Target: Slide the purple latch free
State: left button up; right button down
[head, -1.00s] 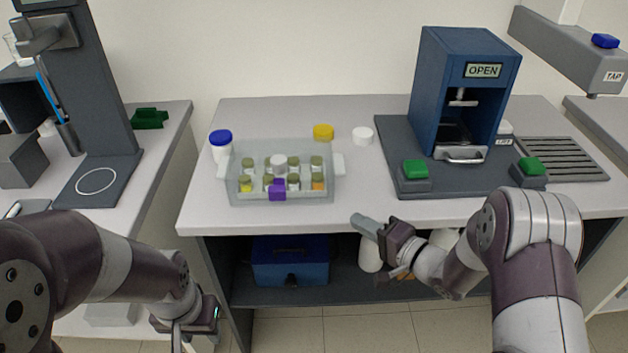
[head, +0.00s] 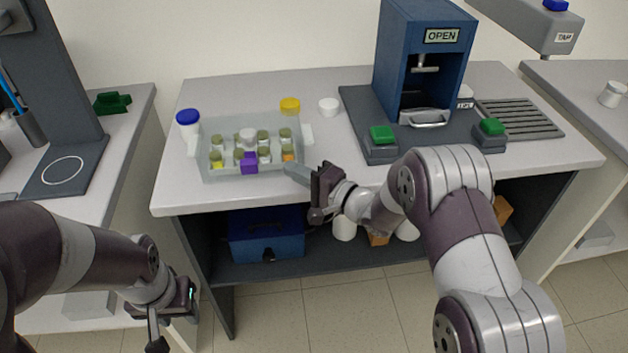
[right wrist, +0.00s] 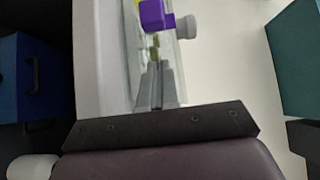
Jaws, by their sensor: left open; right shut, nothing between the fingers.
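The purple latch (head: 249,162) sits on the front side of a clear box (head: 222,172) on the table. Several small vials (head: 264,154) with olive caps stand in the box. My right gripper (head: 287,169) is shut and empty, its tips close to the box's right front corner. In the right wrist view the latch (right wrist: 152,16) shows beyond the shut fingers (right wrist: 155,75), and the gripper appears apart from it. My left gripper (head: 152,325) is open and empty, low in front of the table at the left.
A white bottle with a blue lid (head: 188,122), a yellow cap (head: 290,105) and a white cap (head: 328,107) stand around the box. A blue press (head: 425,60) with green buttons stands to the right. A blue case (head: 266,235) is below.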

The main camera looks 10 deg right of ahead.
aim_at(249, 169)
jog(key=a, duration=0.2)
jog(key=w+a, duration=0.1)
jog(key=a, duration=0.1)
jog(key=shift+r, duration=0.1)
jog(key=shift+a, duration=0.5)
jog(key=shift+a, duration=1.85)
jog(key=shift+d+p, duration=0.1)
jog(key=shift+p, duration=0.2)
